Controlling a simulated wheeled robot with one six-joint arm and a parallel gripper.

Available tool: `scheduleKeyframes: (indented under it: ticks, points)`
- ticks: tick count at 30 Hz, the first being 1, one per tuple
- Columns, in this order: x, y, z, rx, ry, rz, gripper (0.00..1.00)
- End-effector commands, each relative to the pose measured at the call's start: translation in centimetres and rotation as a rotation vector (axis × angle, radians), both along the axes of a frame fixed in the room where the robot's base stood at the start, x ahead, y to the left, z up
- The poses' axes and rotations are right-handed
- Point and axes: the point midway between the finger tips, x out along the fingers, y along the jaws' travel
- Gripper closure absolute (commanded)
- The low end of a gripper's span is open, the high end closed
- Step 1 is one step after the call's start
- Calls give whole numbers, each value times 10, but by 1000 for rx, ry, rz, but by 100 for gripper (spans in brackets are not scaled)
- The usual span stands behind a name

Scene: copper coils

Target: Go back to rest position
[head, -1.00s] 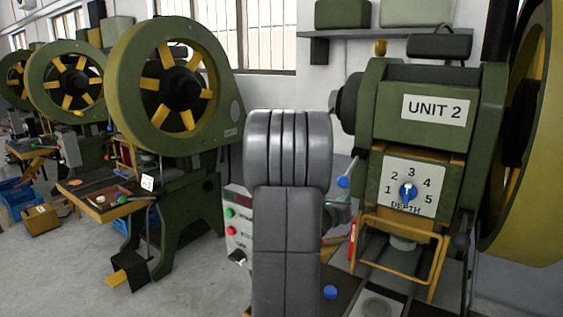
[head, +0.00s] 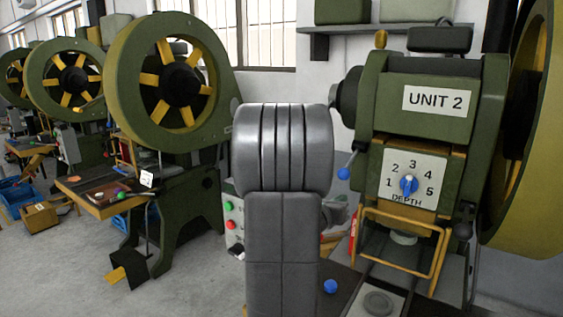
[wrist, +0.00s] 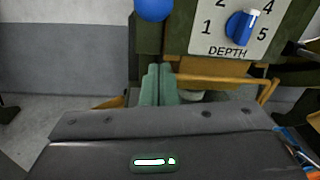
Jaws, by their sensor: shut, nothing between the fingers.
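My gripper shows in the wrist view as two teal fingers (wrist: 157,72), side by side and shut with nothing between them. They are in front of the UNIT 2 press (head: 432,110), below and left of its DEPTH dial plate (head: 414,176). The dial's blue knob (head: 408,186) also shows at the top right of the wrist view (wrist: 241,25), apart from the fingers. In the head view my grey arm stands in the middle and hides the gripper's fingers.
A yellow guard frame (head: 403,220) is below the dial. A blue ball-ended lever (head: 344,173) sticks out at the press's left. A control box (head: 233,222) is partly behind my arm. More green presses (head: 168,85) stand at left, with open floor (head: 70,270) in front.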

Motion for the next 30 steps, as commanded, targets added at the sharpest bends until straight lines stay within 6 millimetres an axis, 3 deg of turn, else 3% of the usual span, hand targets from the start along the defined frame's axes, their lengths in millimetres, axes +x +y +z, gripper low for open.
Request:
scheduleKeyframes:
  ticks: [6,22,23,24,30]
  points:
    - [29,-23,5,0,1,-1,100]
    - [19,-9,43,-1,-1,-2,100]
    - [19,-9,42,-3,-2,-2,100]
    - [22,-12,25,-22,-22,-6,100]
    - [31,-19,6,-80,-115,-4,100]
